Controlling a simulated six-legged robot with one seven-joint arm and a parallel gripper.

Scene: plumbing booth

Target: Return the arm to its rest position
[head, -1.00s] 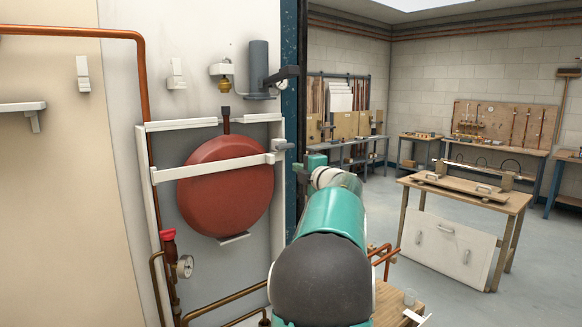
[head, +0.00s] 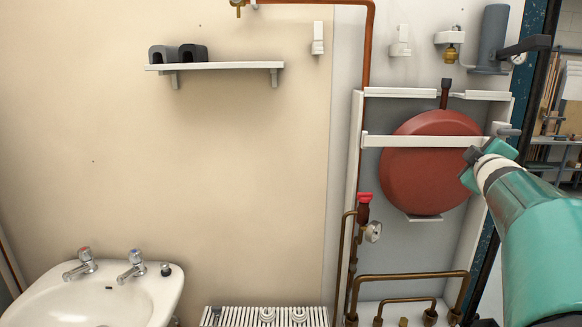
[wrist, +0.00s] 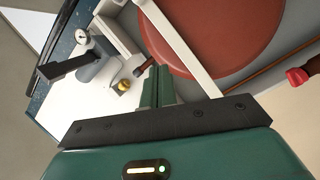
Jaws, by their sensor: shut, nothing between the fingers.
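My teal arm (head: 535,225) reaches in from the lower right of the head view. My gripper (head: 488,155) is at its far end, in front of the right edge of the red round vessel (head: 425,165). In the wrist view my gripper (wrist: 157,82) shows its two green fingers together, with nothing between them. The red vessel (wrist: 215,35) lies beyond the fingers there, behind a white bar (wrist: 178,45). I cannot tell the gap between fingertips and wall frame.
A red-handled valve (head: 364,198) and gauge stand left of the vessel, above brass pipes (head: 410,278). A grey cylinder (head: 493,35) with a dark arm is above right. A sink (head: 100,295), radiator (head: 265,316) and shelf (head: 215,67) are left. The middle wall is bare.

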